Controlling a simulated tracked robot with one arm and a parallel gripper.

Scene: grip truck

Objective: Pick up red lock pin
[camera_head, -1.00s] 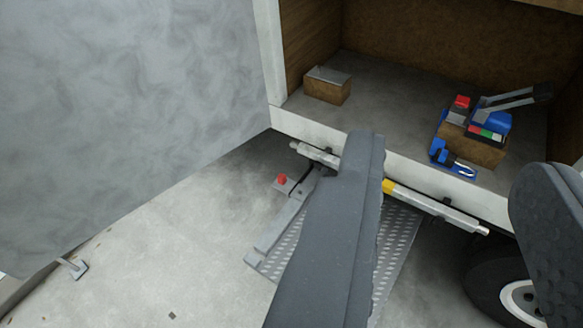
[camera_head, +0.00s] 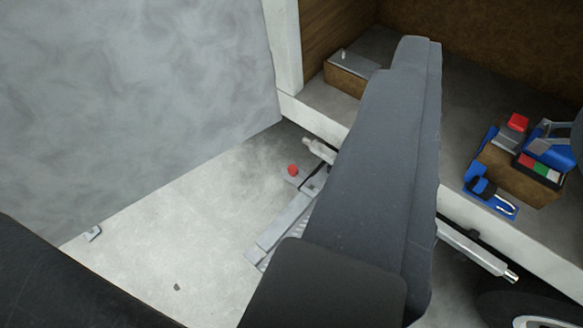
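A small red knob (camera_head: 293,169), which looks like the red lock pin, sits on a grey bracket at the folding step (camera_head: 285,225) under the truck bed's edge. My gripper (camera_head: 498,85) is open. One large dark grey finger crosses the middle of the view, covering much of the step and bar; the other shows only as a sliver at the right edge. In the picture, the knob lies left of the middle finger, outside the gap between the fingers. Nothing shows held.
The truck bed (camera_head: 480,90) holds a wooden block with a metal top (camera_head: 352,72) and a block with blue, red and green parts (camera_head: 520,175). A grey panel (camera_head: 130,90) stands left. A wheel (camera_head: 530,308) is at lower right.

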